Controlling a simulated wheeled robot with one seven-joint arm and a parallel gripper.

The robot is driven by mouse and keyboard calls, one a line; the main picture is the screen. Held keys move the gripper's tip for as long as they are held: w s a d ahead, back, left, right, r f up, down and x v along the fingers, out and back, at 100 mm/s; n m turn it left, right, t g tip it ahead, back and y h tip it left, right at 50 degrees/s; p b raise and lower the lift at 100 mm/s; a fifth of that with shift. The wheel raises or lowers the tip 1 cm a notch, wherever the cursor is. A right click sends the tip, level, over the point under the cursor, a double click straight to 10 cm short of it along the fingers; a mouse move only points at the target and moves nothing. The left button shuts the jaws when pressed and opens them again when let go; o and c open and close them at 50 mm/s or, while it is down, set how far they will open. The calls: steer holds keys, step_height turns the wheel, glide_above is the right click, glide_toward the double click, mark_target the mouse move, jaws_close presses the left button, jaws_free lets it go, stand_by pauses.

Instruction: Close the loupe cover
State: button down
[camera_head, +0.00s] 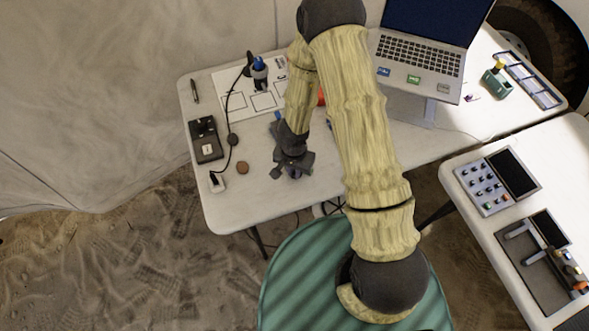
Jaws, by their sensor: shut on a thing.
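My gripper (292,168) is over the front part of the white table, pointing down. It is shut on a small dark thing at its fingertips, mostly hidden by the fingers. I take it to be the loupe, but its shape and the angle of its cover cannot be made out. No other loupe can be told apart on the table. My arm covers the table just behind and to the right of the gripper.
A black-and-blue instrument (259,72) stands behind on a white sheet (232,96). A laptop (420,60) stands back right.

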steer(key=shift+a+r+m, duration=0.1)
steer(key=shift+a+m, duration=0.05)
steer(key=shift+m, duration=0.15)
steer(key=shift+w+a+r+m+p, duration=0.1)
steer(key=shift+a+m+p, duration=0.05)
steer(key=shift+m+p, duration=0.4)
steer(key=shift+w+a+m+p, duration=0.1)
steer(key=shift+m+p, duration=0.35)
steer(key=shift+p, duration=0.05)
steer(key=m+p, duration=0.1)
steer(key=w+a+m+p, duration=0.1)
steer(key=m+p, duration=0.1)
steer(key=shift+m, duration=0.3)
steer(key=m+p, duration=0.1)
steer(key=w+m+p, duration=0.1)
steer(key=m+p, duration=0.1)
steer(key=shift+a+m, duration=0.2)
steer(key=shift+m, duration=0.1)
steer(key=shift+w+m, duration=0.25)
steer(key=shift+m, duration=0.25)
steer(key=shift+f, duration=0.2)
steer(key=c, duration=1.4)
jaws_free()
steer(key=shift+c, duration=0.2)
